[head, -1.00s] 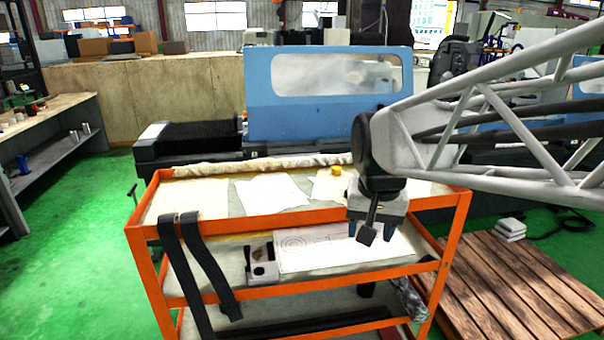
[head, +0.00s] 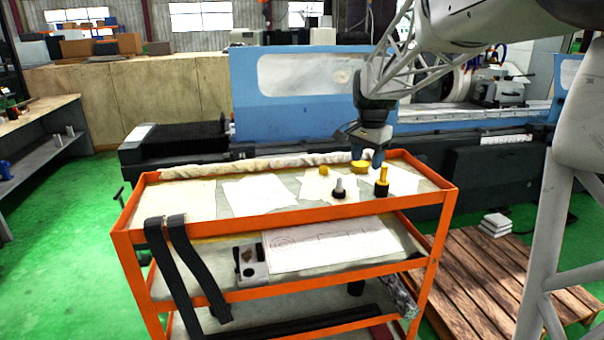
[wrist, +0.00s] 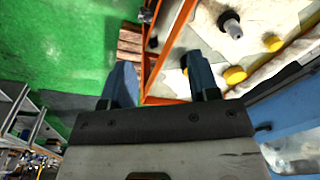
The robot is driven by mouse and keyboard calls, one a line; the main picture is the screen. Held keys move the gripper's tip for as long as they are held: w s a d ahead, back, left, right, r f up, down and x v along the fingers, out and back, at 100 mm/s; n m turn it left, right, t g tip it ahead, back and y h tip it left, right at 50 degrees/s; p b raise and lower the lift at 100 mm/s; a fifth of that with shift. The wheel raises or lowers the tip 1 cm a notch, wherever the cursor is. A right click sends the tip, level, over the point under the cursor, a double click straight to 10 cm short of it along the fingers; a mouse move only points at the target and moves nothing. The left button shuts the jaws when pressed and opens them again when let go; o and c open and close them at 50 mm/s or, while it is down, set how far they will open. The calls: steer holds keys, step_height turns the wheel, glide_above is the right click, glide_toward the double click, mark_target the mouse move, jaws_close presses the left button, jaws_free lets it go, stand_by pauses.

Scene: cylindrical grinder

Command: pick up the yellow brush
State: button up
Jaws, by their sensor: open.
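The likely yellow brush (head: 382,175) stands upright on the right part of the orange cart's top shelf, with a yellow handle above a dark base. My gripper (head: 360,150) is open and empty, above the back of the shelf, behind and slightly left of the brush and apart from it. In the wrist view, my gripper (wrist: 163,80) has its two blue fingers spread. A small yellow patch beside the right finger may be part of the brush; the finger hides the rest, so I cannot tell.
A yellow disc (head: 361,167), a small yellow piece (head: 323,170) and a grey knob-like piece with a dark base (head: 339,189) stand close to the brush. The orange cart (head: 300,215) has raised rims. The blue machine (head: 300,95) stands behind it.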

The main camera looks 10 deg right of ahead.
steer(key=w+d+f+m, duration=0.3)
steer(key=w+d, duration=0.5)
steer(key=w, duration=0.2)
steer(key=m+g, duration=0.1)
steer(key=m, duration=0.2)
glide_toward(383, 181)
steer(key=shift+w+d+f, duration=0.1)
steer(key=shift+w+d, duration=0.4)
steer(key=shift+f, duration=1.3)
steer(key=shift+a+f, duration=0.1)
steer(key=shift+f, duration=2.5)
